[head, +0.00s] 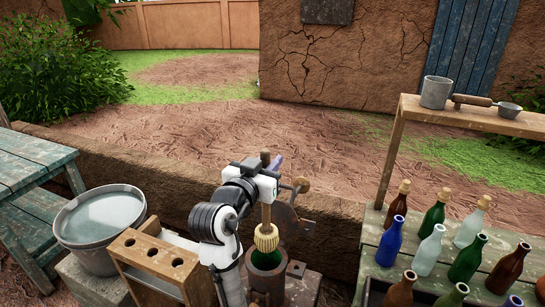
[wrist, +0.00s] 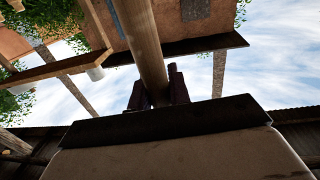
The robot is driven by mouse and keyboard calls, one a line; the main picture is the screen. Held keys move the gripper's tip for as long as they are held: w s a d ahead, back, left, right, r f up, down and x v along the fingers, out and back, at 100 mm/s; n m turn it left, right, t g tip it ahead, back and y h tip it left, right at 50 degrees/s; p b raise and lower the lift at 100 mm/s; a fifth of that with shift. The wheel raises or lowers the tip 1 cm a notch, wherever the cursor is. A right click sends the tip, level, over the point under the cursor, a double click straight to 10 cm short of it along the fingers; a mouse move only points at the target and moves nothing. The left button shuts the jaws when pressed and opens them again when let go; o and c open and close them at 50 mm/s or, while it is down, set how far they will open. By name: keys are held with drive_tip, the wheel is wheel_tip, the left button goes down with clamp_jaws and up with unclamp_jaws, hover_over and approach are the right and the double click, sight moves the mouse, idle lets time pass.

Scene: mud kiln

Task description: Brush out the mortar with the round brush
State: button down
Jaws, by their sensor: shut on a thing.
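The round brush (head: 266,237) is upright, with pale yellow bristles at its lower end and a wooden handle. My gripper (head: 267,175) is shut on the handle, which also runs up between the dark fingers in the wrist view (wrist: 148,45). The mortar's inside is mostly hidden.
A metal bucket of water (head: 68,238) and a wooden rack with holes (head: 135,248) stand left of my arm. A crank wheel (head: 283,214) is close behind the mortar. Several bottles (head: 432,250) crowd the right; a shelf (head: 455,115) holds a metal cup and ladle.

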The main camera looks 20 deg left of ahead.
sight(272, 225)
wheel_tip(272, 225, down, 16)
drive_tip(key=b, duration=1)
drive_tip(key=shift+r, duration=0.25)
drive_tip(key=shift+f+b, duration=2.55)
drive_tip(key=shift+f, duration=0.15)
